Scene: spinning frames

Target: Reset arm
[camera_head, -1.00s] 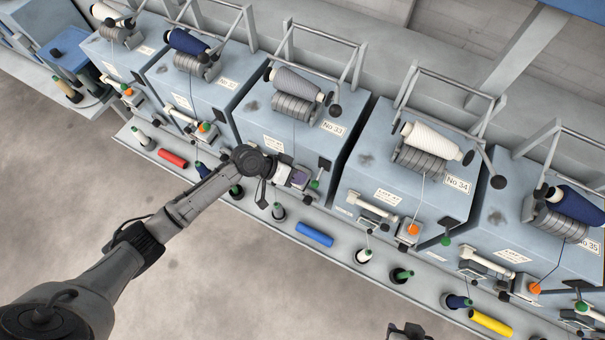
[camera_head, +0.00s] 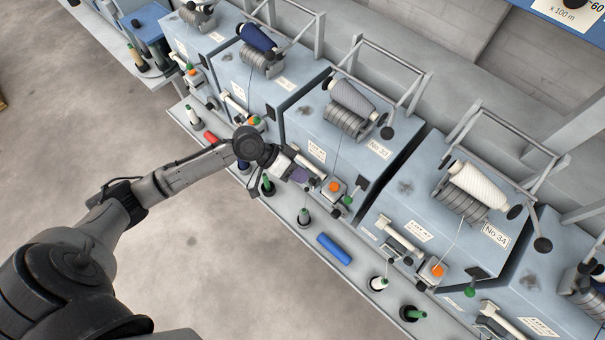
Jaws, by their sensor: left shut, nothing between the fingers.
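My left arm comes in from the lower left and reaches to the front of the spinning unit marked No 33 (camera_head: 330,135). My left gripper (camera_head: 312,180) is at the end of this arm, close to the unit's front, beside an orange knob (camera_head: 334,186). It is shut and holds nothing. Its fingertips are small in this view, and I cannot tell if they touch the unit. My right gripper is not in view.
A grey shelf (camera_head: 318,262) runs along the units and carries a blue tube (camera_head: 334,248), a red tube (camera_head: 211,137) and several small bobbins on pegs. Unit No 34 (camera_head: 425,210) stands to the right. The floor (camera_head: 235,270) in front is clear.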

